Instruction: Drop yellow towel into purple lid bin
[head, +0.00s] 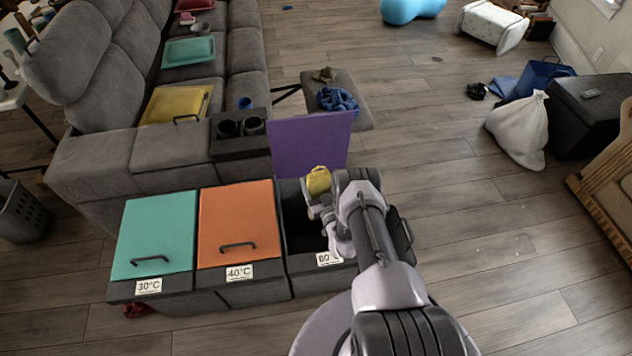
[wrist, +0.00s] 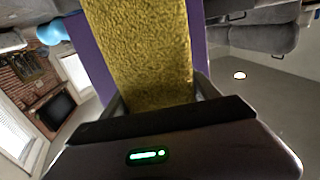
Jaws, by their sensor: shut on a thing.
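A yellow towel (head: 318,181) is held in my gripper (head: 322,198), over the open bin marked 60°C. In the wrist view the towel (wrist: 140,50) fills the space between the fingers of my gripper (wrist: 155,100). The purple lid (head: 308,140) stands raised at the back of that bin, and it also shows behind the towel in the wrist view (wrist: 197,40). The dark bin (head: 298,222) is open below; my arm hides part of its opening, and its contents are too dark to tell.
Left of the open bin, an orange-lidded bin (head: 237,222) marked 40°C and a teal-lidded bin (head: 156,232) marked 30°C are closed. A grey sofa (head: 165,150) stands behind. A white sack (head: 518,130) and dark box (head: 590,110) stand right. Floor between is mostly clear.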

